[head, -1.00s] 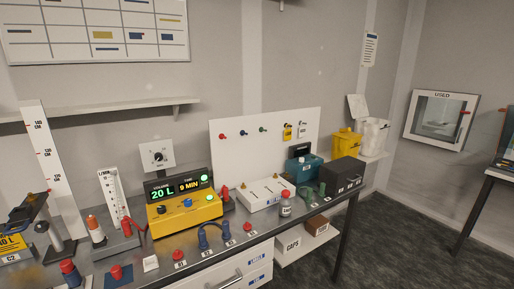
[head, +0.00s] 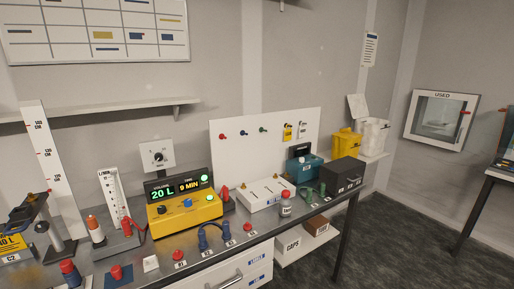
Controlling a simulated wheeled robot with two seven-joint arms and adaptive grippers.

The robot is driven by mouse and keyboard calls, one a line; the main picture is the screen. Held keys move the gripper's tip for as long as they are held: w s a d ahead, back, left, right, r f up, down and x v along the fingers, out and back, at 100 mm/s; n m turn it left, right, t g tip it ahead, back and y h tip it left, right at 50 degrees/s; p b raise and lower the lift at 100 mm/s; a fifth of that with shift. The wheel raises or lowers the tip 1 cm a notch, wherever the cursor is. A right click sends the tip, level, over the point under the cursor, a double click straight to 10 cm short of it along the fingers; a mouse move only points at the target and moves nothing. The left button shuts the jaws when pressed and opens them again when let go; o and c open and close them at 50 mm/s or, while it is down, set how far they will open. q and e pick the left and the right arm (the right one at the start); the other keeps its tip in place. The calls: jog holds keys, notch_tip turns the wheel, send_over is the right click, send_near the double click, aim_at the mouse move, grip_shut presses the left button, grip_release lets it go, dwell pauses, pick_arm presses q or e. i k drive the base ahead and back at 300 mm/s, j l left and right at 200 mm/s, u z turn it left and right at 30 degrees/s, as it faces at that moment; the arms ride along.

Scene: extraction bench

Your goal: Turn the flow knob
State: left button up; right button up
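A small white square panel (head: 157,155) with a dark round knob (head: 159,156) on a dial stands behind the display at the back of the bench. A clear flow tube marked L/MIN (head: 114,197) stands upright to the left of the yellow control box (head: 184,214). The dark display (head: 178,187) reads 20 L and 9 MIN. I cannot tell which knob is the flow knob. Neither gripper is in view.
The metal bench (head: 215,256) holds red caps, blue looped tubing (head: 211,236), a white tray (head: 265,194), a small bottle (head: 285,204) and a dark box (head: 343,172). A tall white height scale (head: 46,160) stands at left. Yellow and white bins (head: 373,134) stand at right.

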aim_at(162, 210)
jog(key=i+l+u, duration=0.6)
jog(key=l, duration=0.3)
jog(key=i, duration=0.1)
